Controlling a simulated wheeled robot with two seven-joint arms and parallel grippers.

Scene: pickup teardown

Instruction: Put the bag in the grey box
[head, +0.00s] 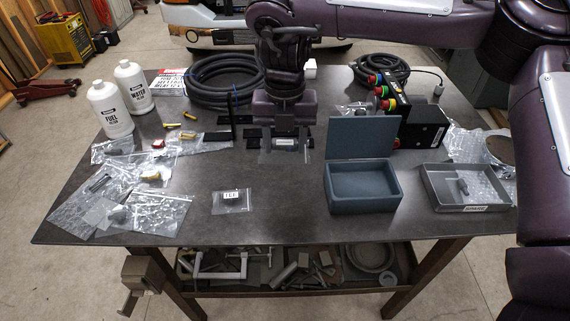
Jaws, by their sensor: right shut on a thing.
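My right gripper (284,133) points down over the middle of the table, left of the grey box. It is shut on a small clear plastic bag (270,157) with a light-coloured part inside; the gripper hides the bag's upper part. The grey box (361,203) stands right of centre near the front, its lid (361,138) raised at the back. Its inside looks empty. Another small clear bag (232,201) with a dark part and a white label lies flat at the front middle. My left gripper is not in view.
Several clear bags (155,212) lie at the left, near two white bottles (111,112). An open grey tray (466,209) with a part in it stands right of the box. A black control box (425,130) and coiled hoses (222,82) lie behind. The front middle is mostly clear.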

